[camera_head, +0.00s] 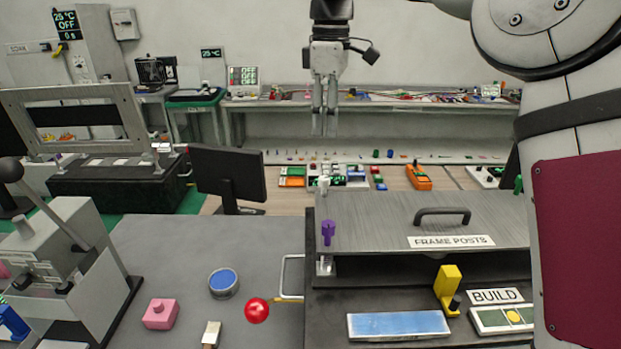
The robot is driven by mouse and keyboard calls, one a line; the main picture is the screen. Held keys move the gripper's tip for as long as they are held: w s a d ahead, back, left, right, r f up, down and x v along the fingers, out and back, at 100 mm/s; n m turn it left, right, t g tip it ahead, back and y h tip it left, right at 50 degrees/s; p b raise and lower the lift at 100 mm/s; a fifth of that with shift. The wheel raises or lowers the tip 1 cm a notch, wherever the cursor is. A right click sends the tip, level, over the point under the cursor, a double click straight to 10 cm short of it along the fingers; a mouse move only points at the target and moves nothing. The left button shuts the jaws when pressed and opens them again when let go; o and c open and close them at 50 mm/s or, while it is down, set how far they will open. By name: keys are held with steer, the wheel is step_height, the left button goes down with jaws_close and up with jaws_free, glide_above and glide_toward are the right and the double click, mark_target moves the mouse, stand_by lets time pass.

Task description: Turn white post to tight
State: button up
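A small white post (323,186) stands at the far left corner of the grey metal plate labelled FRAME POSTS (375,222). A purple post (328,232) stands at the plate's near left corner, above a bright metal bracket. My gripper (325,133) hangs pointing down, above the white post in the picture and apart from it. Its fingers look close together and hold nothing that I can see. The viewing angle hides whether they are open or shut. No tight marking is readable by the white post.
The plate carries a dark handle (442,213). In front are a yellow lever (449,288), a blue panel (398,325) and a BUILD sign (496,296). A red ball knob (257,310) and pink block (160,313) are at lower left. A monitor (228,174) stands left of the plate.

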mark_target(326, 178)
step_height(326, 178, down, 14)
steer(key=p, duration=0.2)
steer(key=shift+r+p, duration=0.15)
steer(key=shift+p, duration=0.15)
jaws_close()
